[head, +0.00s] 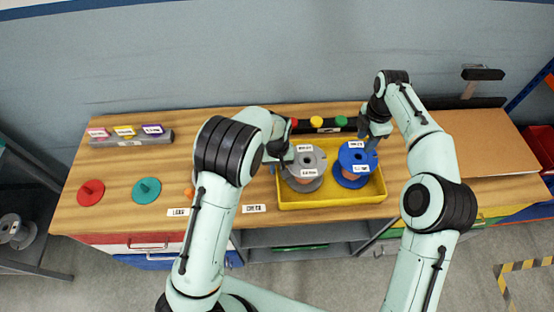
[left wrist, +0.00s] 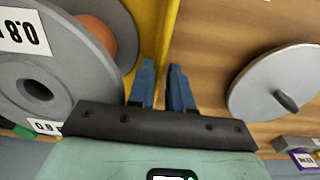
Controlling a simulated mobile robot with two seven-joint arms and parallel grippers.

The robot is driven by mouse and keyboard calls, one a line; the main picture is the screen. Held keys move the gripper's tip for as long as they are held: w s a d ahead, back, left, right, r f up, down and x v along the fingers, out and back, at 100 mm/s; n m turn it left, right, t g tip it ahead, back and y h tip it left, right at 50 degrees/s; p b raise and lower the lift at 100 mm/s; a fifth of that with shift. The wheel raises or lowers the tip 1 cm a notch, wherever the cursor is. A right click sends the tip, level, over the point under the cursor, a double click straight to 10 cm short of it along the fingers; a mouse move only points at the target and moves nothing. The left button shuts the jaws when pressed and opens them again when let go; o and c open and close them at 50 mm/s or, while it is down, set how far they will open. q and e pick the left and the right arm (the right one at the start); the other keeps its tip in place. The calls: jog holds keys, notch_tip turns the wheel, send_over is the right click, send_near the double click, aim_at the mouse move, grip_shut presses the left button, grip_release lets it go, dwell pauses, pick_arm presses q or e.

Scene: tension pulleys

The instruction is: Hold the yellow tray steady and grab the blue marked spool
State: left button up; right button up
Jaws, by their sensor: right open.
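The yellow tray (head: 330,201) stands on the wooden bench and holds two spools. The blue spool (head: 342,178), with white labels, is on its right side; a grey spool (head: 318,158) is on its left. My left gripper (head: 276,164) is at the tray's left wall. In the left wrist view its fingers (left wrist: 162,82) are close together around the tray's yellow wall (left wrist: 157,30), beside the grey spool (left wrist: 75,70). My right gripper (head: 369,146) is open over the back right part of the blue spool; its fingertips partly overlap the spool, and contact cannot be told.
Red (head: 91,193) and teal (head: 146,191) discs lie on the left of the bench. A grey disc with a peg (left wrist: 280,85) lies beside the tray. A rack with coloured pieces (head: 118,138) is at the back left. A dark strip with coloured knobs (head: 317,123) stands behind the tray.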

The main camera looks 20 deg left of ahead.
pick_arm(q)
jog(key=shift+f, duration=0.35)
grip_shut()
dwell(1.5)
